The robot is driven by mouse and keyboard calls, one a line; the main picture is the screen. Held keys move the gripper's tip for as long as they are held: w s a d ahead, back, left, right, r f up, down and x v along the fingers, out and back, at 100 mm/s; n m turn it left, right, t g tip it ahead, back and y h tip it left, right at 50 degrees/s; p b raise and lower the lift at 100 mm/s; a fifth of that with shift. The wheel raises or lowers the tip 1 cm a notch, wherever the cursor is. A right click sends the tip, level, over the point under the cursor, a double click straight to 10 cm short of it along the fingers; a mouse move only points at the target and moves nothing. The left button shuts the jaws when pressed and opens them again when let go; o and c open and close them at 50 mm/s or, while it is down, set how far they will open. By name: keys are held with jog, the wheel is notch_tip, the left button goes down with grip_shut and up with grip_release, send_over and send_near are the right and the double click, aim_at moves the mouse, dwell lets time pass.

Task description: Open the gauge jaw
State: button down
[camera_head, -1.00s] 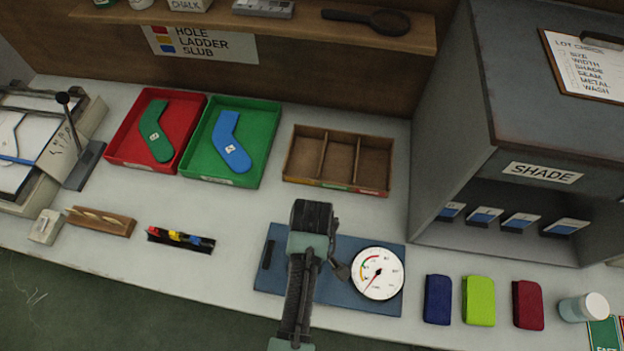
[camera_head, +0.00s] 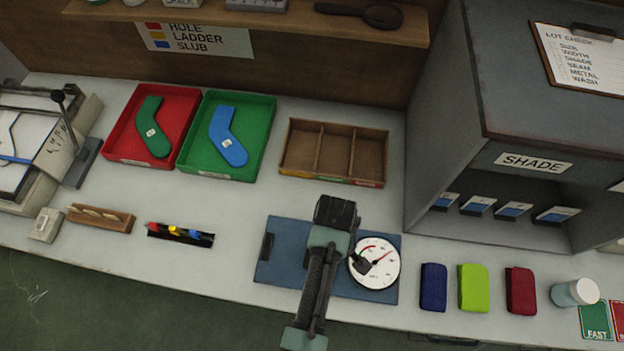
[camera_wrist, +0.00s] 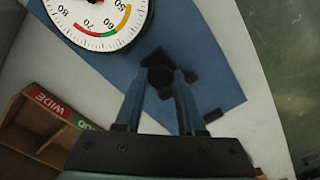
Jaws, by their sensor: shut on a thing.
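The gauge is a blue plate (camera_head: 280,285) at the front of the bench, with a round white dial (camera_head: 385,272) at its right. A fixed dark bar (camera_head: 267,247) stands at the plate's left end. My gripper (camera_wrist: 158,80) is over the plate, shut on the dark jaw knob (camera_wrist: 157,66) between its fingertips. In the head view my arm and gripper hide most of the jaw. The dial needle points up and to the right. The dial (camera_wrist: 97,15) also shows at the top of the wrist view, partly cut off.
A divided wooden tray (camera_head: 333,153) lies behind the gauge. Red (camera_head: 182,118) and green (camera_head: 262,120) trays holding socks are at the back left. Blue (camera_head: 433,287), lime (camera_head: 473,288) and dark red (camera_head: 520,291) blocks stand right of the gauge, below the shade cabinet (camera_head: 500,130).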

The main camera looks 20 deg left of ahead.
jog(key=shift+w+d, duration=0.15)
jog(key=shift+d, duration=0.35)
jog(key=shift+w+d, duration=0.15)
jog(key=shift+d, duration=0.35)
jog(key=c, duration=0.5)
grip_release()
jog(key=shift+a, duration=0.1)
notch_tip(320, 180, up, 13)
